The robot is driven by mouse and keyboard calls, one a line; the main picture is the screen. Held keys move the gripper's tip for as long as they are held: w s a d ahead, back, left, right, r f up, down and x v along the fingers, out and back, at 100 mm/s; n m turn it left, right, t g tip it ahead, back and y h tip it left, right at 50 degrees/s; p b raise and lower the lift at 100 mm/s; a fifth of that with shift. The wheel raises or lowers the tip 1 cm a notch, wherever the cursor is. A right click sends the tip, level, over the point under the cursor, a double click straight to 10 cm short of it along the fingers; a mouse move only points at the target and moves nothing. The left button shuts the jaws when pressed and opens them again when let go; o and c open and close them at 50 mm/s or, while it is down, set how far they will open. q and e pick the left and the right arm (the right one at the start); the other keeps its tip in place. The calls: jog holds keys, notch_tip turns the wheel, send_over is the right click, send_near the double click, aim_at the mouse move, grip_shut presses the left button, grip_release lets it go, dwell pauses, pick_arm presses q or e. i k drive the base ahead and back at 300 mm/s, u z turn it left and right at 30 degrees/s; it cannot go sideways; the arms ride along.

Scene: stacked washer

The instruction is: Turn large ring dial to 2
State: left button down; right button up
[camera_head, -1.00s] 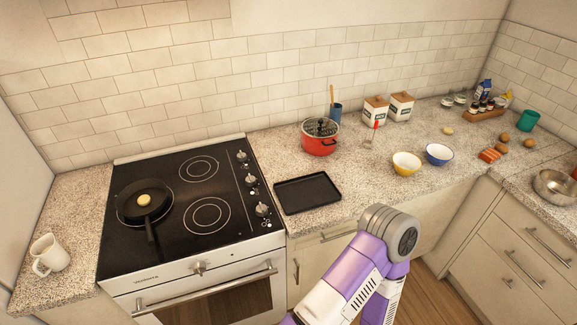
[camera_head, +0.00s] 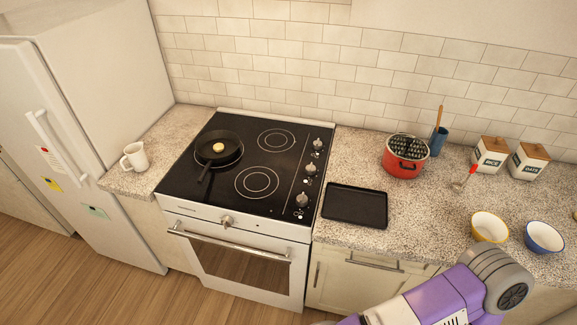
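The black cooktop (camera_head: 218,180) shows two ring-marked burners: a front one (camera_head: 257,183) that looks larger, and a rear one (camera_head: 275,139). Three knobs stand in a line along its right side: a rear knob (camera_head: 317,145), a middle knob (camera_head: 310,168) and a front knob (camera_head: 302,200). Another knob (camera_head: 226,221) is on the oven's front panel. Dial markings are too small to read, so I cannot tell which dial belongs to which ring. A purple and grey link of my arm shows at the lower right, away from the knobs. Neither gripper is in view.
A frying pan (camera_head: 217,152) with a yellowish item sits on the cooktop's left. A black tray (camera_head: 355,206) lies right of the front knob. A red pot (camera_head: 405,158) and bowls stand further right. A mug (camera_head: 134,157) and white fridge (camera_head: 105,100) are at left.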

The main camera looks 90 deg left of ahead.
aim_at(310, 169)
jog(key=u, duration=2.1)
